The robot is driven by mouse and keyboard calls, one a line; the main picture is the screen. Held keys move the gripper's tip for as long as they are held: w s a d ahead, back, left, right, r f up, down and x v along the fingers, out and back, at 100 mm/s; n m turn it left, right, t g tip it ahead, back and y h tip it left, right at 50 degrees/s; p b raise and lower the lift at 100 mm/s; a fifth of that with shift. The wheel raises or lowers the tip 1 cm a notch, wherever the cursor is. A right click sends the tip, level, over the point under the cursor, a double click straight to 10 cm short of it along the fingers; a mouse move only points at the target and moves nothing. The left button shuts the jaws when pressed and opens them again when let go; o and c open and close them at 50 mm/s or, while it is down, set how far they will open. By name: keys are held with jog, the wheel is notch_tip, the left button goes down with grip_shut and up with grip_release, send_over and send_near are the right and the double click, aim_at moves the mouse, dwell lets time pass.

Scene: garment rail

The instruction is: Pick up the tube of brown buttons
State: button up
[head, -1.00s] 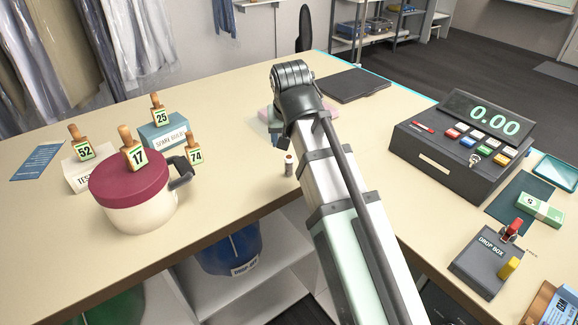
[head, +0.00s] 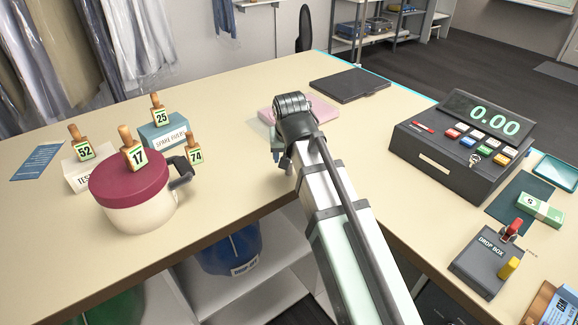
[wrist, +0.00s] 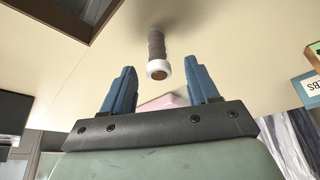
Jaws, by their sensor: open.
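A small upright tube (wrist: 157,50) with a grey, ridged-looking body and a white ring around a brown end shows in the wrist view. I cannot make out buttons in it. My gripper (wrist: 162,76) has its two blue fingers spread, one to each side of the tube's near end, with clear gaps and nothing held. In the head view my gripper (head: 285,162) is low over the counter near its front edge, mostly behind my own wrist. The tube is hidden there.
A pink pad (head: 318,108) lies on the counter (head: 235,110) just behind my gripper. A dark flat folder (head: 350,85) is farther back. The cash register (head: 460,140) stands right. A maroon-lidded pot (head: 130,195) and numbered tags stand left, with free counter between.

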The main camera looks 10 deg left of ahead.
jog(key=shift+x, duration=1.95)
jog(key=c, duration=1.1)
jog(key=shift+o, duration=0.2)
